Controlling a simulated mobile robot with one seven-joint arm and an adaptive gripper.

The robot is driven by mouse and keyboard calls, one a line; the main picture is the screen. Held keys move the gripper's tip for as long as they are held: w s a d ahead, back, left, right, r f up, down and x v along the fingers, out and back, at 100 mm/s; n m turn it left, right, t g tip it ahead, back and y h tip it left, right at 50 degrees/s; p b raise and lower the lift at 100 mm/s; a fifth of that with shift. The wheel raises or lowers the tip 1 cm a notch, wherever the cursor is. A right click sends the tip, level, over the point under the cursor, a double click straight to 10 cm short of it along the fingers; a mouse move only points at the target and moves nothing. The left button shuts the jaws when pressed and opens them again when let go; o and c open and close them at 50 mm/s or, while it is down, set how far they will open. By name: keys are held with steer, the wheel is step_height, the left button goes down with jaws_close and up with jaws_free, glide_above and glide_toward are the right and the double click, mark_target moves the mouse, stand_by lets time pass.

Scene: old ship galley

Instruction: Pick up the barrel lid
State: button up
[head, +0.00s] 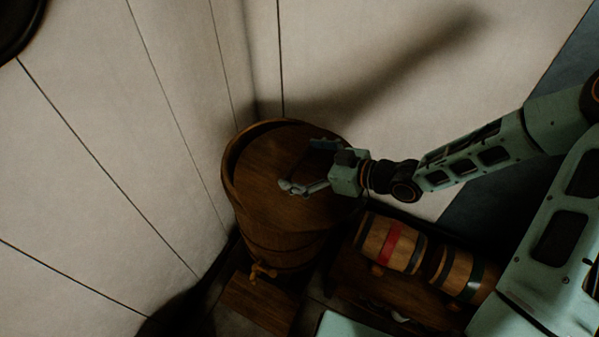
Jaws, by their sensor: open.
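A large wooden barrel (281,240) stands in the corner between two pale plank walls, with a tap low on its front. The round brown barrel lid (262,165) lies flat in its top, inside the raised rim. My gripper (302,166) is over the right part of the lid, reaching in from the right. Its two fingers are spread apart with nothing between them. I cannot tell whether the fingertips touch the lid. The gripper and wrist hide the lid's right side, and no handle on the lid can be made out.
Small kegs, one with a red band (391,244) and one with a dark green band (462,281), lie on a wooden rack (372,287) right of the barrel. A wooden box (259,300) sits below the tap. The walls stand close behind and left of the barrel.

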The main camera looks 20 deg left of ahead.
steer(key=shift+c, duration=0.4)
steer(key=shift+r, duration=0.1)
steer(key=c, duration=1.6)
steer(key=shift+r, duration=0.1)
